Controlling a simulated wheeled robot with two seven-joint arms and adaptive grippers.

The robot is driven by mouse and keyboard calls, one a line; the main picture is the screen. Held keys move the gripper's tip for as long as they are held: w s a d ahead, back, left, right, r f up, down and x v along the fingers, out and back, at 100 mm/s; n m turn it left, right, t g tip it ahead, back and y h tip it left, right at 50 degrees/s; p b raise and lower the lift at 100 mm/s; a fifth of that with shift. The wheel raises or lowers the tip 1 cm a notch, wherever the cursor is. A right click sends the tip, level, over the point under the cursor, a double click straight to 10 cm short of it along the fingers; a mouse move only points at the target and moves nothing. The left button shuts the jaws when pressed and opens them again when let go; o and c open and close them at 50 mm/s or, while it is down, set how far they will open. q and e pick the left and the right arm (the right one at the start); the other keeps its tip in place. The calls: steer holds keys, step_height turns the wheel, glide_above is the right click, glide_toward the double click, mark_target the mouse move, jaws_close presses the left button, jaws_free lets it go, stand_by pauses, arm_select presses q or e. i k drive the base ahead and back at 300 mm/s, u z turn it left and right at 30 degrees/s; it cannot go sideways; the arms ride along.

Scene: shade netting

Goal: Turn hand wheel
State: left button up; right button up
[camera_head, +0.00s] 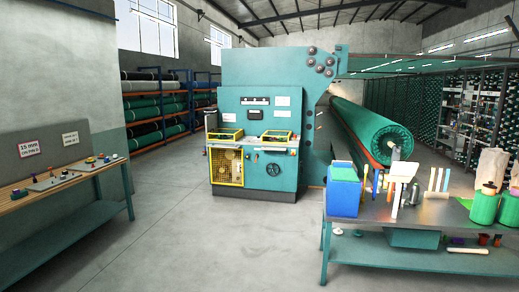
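A dark hand wheel (273,170) with spokes sits on the lower front of the green machine (257,115) in the middle of the view. It lies right of a yellow-framed guard (227,166) and below a yellow-edged tray (276,136). The machine stands some way off across the floor. Neither of my grippers shows in the head view, and nothing is seen touching the wheel.
A workbench (105,204) with small parts stands at the left. A metal table (425,208) with a blue bin (343,190) and tools stands at the right front. A large green roll (372,131) lies behind it. The grey floor (220,235) between them is clear.

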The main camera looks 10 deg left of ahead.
mark_target(272, 169)
steer(key=u, duration=0.1)
steer(key=i, duration=3)
steer(key=u, duration=0.1)
steer(key=i, duration=1.95)
steer(key=z, duration=0.3)
steer(key=i, duration=4.6)
steer(key=z, duration=0.05)
